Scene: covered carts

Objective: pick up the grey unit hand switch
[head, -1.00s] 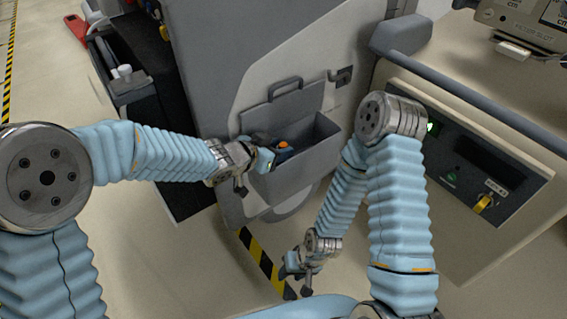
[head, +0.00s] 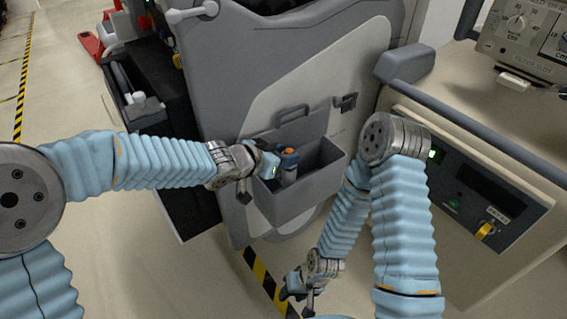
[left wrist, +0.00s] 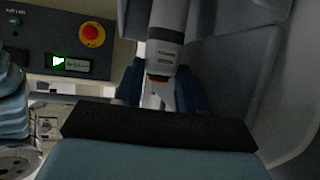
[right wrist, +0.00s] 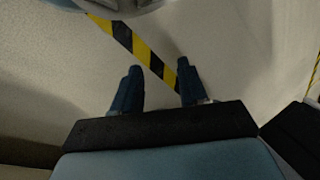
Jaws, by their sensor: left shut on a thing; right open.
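The grey hand switch (head: 289,168) is a light grey cylinder with an orange end. It stands upright at the bin (head: 308,205) on the grey unit's side, its orange end above the rim. My left gripper (head: 270,165) is shut on it from the left. In the left wrist view the hand switch (left wrist: 162,50) is between the two blue fingers (left wrist: 160,88), with some small print and an orange part showing. My right gripper (head: 293,287) is low, near the floor, apart from the bin. The right wrist view shows its fingers (right wrist: 158,92) spread and empty.
The grey unit (head: 270,70) with the bin fills the middle. A beige cart with a control panel (head: 480,190) stands at the right, close to my right arm. Yellow-black tape (head: 260,277) marks the floor. A black cart (head: 165,150) stands at the left.

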